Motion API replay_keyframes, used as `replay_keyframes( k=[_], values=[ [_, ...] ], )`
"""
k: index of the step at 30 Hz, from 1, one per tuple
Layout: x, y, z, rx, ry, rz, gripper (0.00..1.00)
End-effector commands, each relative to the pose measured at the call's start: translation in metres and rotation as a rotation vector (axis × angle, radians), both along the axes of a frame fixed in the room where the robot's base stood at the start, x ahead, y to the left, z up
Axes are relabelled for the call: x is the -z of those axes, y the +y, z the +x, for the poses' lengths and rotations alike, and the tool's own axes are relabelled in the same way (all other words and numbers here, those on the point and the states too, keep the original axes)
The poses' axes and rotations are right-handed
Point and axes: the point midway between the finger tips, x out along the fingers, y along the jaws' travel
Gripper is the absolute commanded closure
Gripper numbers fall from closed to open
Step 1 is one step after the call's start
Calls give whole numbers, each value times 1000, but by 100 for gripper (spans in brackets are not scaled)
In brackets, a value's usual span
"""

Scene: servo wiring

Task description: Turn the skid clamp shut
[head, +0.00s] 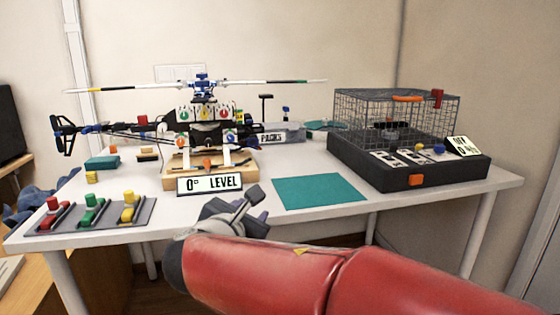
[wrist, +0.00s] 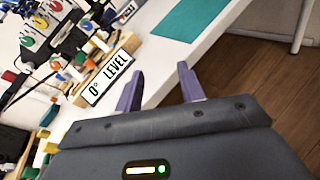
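The model helicopter (head: 205,125) stands on a wooden cradle (head: 249,172) at the left middle of the table. A small orange part (head: 207,163), which may be the skid clamp, shows at the front of the cradle, just above the "0° LEVEL" sign (head: 209,183). In the wrist view the sign (wrist: 110,80) lies up and left of my fingers, with the cradle (wrist: 127,42) behind it. My gripper (head: 250,207) is at the table's front edge, right of and below the sign. Its two fingers (wrist: 158,84) are apart with nothing between them. It touches neither cradle nor sign.
A teal mat (head: 318,191) lies flat and bare right of the sign. A wire cage on a black base (head: 410,176) fills the right side. A grey tray with red, green and yellow plugs (head: 96,214) is at front left. A "PACKS" box (head: 283,134) stands behind.

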Motion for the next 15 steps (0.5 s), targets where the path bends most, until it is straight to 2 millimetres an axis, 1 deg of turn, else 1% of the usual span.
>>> replay_keyframes(
  k=[1,2,4,5,6,7,8,9,11,12,14,15],
  values=[
    [3,-22,-3,54,18,62,61],
    [6,-34,-5,89,31,109,61],
    [15,-67,-14,186,62,233,61],
    [20,-83,-20,239,76,298,61],
    [28,-106,-29,318,92,398,61],
    [35,-124,-39,387,103,485,61],
    [42,-143,-50,462,113,581,61],
    [54,-166,-67,572,120,722,61],
    [71,-192,-95,735,122,936,61],
    [82,-205,-114,842,115,1079,61],
    [97,-218,-141,998,96,1292,61],
    [106,-223,-157,1096,79,1429,61]
  ],
)
